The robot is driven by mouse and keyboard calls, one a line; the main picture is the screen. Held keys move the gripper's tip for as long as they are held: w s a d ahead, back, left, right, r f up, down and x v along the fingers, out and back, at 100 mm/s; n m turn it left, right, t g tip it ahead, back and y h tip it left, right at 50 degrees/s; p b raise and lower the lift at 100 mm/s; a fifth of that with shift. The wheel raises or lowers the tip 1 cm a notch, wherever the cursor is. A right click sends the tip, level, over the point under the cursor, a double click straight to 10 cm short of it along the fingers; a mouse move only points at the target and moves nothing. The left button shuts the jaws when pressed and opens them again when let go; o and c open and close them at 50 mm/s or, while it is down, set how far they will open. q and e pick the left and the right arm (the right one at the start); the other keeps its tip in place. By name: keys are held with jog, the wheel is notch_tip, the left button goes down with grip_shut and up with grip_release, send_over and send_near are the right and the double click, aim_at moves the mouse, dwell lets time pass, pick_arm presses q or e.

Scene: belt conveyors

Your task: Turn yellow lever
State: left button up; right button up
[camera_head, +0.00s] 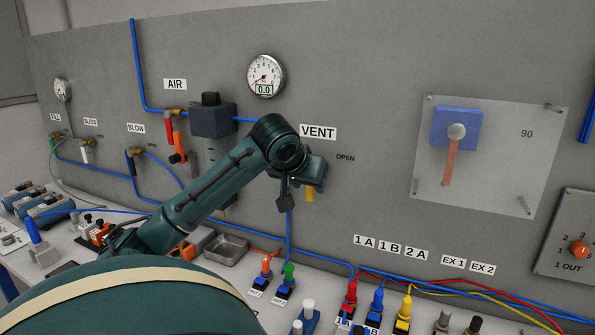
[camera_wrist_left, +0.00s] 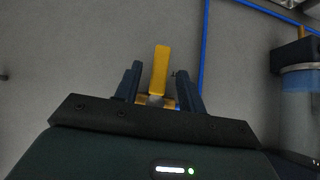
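The yellow lever (camera_head: 310,195) hangs down below the VENT label (camera_head: 318,132) on the grey wall panel, mostly hidden behind my left gripper (camera_head: 299,188). In the left wrist view the yellow lever (camera_wrist_left: 160,68) stands between the two dark fingers of my left gripper (camera_wrist_left: 159,85). The gripper is open, with a visible gap between the lever and each finger. The lever's pivot end shows low between the fingers. My right gripper is in neither view.
A blue hose (camera_head: 289,228) runs down below the lever. A metal tray (camera_head: 225,248) and coloured connectors (camera_head: 351,295) are on the bench below.

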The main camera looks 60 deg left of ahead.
pick_arm(q)
jog(key=v, duration=0.9)
jog(key=shift+s+d+r, duration=0.15)
jog(key=shift+s+r, duration=0.1)
